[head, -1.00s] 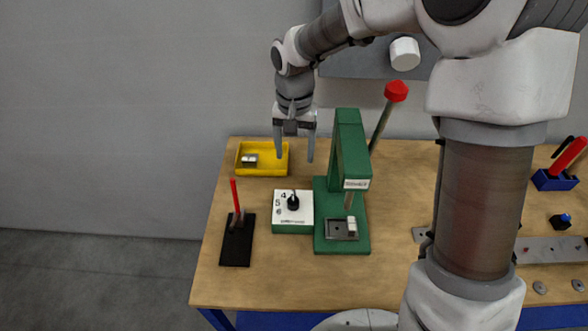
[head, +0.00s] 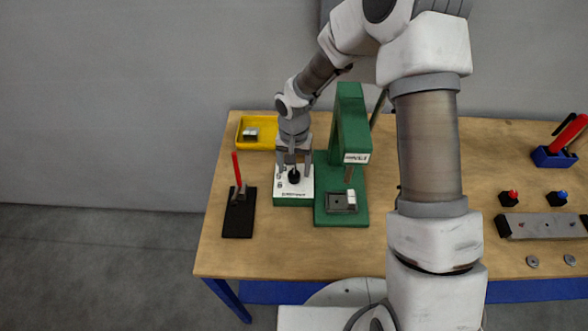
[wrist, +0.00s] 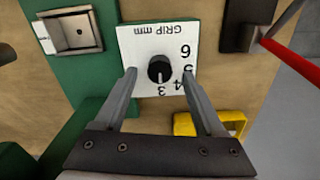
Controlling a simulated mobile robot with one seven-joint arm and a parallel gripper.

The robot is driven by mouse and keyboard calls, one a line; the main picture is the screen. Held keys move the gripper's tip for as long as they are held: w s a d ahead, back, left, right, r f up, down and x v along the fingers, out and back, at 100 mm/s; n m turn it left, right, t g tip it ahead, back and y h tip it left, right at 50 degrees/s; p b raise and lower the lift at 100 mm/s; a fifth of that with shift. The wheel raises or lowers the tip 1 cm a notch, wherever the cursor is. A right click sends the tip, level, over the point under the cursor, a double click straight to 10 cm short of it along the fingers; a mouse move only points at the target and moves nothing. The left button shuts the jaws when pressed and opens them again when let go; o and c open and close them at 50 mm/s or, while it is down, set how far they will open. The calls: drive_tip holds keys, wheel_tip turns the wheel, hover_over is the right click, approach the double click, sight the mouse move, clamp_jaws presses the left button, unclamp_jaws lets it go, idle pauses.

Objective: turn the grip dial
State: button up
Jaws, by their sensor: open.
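The grip dial is a black knob (wrist: 160,70) on a white-topped green box (wrist: 150,42) marked "GRIP mm", with the numbers 3, 4, 5 and 6 around the knob. In the head view the knob (head: 294,176) sits in the middle of the box (head: 293,197), left of the green press. My gripper (head: 294,172) points down over the box. In the wrist view my gripper (wrist: 158,72) is open, with one finger on each side of the knob and a gap to it on both sides. Whether the fingertips touch the box top I cannot tell.
The green press (head: 350,130) stands close on the right, with a small metal fixture (head: 337,203) on its base. A yellow tray (head: 257,121) is behind. A black stand with a red lever (head: 238,210) is on the left. Bare table lies in front.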

drive_tip(key=shift+f, duration=1)
clamp_jaws()
